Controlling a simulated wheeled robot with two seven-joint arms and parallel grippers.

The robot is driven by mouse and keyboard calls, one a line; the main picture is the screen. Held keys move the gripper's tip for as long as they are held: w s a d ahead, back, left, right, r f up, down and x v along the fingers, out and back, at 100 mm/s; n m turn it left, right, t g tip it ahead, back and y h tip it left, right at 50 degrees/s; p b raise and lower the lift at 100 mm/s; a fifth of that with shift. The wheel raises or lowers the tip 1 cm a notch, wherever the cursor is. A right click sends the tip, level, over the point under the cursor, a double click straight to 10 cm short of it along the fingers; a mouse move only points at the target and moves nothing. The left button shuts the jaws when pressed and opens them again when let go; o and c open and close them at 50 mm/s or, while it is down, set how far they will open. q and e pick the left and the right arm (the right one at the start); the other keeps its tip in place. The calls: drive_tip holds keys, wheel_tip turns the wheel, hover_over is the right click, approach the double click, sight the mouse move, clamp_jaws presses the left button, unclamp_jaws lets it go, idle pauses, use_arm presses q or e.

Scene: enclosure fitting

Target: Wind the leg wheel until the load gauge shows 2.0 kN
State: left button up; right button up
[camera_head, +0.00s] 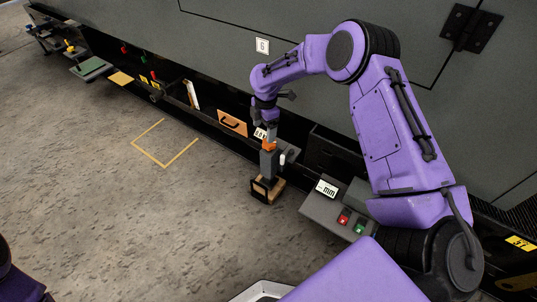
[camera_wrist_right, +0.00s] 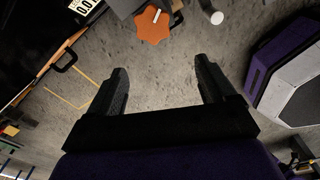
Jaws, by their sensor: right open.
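The leg wheel is an orange lobed knob with a small white mark; it shows in the wrist view (camera_wrist_right: 153,25) at the top edge. In the head view the orange wheel (camera_head: 268,146) sits on top of a grey leg (camera_head: 268,165). My right gripper (camera_head: 270,128) is just above the wheel in the head view. In the wrist view its two dark fingers (camera_wrist_right: 162,78) are spread, with only floor between them, and the wheel lies beyond their tips. The load gauge (camera_head: 260,134) is a small white display, partly hidden by my arm; the wrist view (camera_wrist_right: 86,5) shows digits like 0.0, cut off.
A grey console (camera_head: 335,212) with a red and a green button and a mm display (camera_head: 327,188) stands right of the leg. The big grey enclosure (camera_head: 300,70) rises behind. Yellow floor tape (camera_head: 165,162) marks open floor at left.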

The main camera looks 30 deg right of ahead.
sight(269, 146)
drive_tip(key=shift+n, duration=0.9)
drive_tip(key=d+f+b, duration=0.1)
drive_tip(key=f, duration=0.2)
drive_tip(key=f+b, duration=0.2)
drive_tip(key=w+d+f+b, duration=0.1)
drive_tip(key=f, duration=0.2)
drive_tip(key=shift+d+f, duration=0.3)
drive_tip(key=shift+f, duration=0.05)
use_arm(q)
wheel_tip(269, 146, down, 6)
drive_tip(key=shift+s+r, duration=0.15)
use_arm(e)
drive_tip(key=shift+s, duration=0.1)
drive_tip(key=c, duration=1.1)
use_arm(q)
drive_tip(key=shift+r, duration=0.1)
use_arm(e)
drive_tip(key=shift+o, duration=0.2)
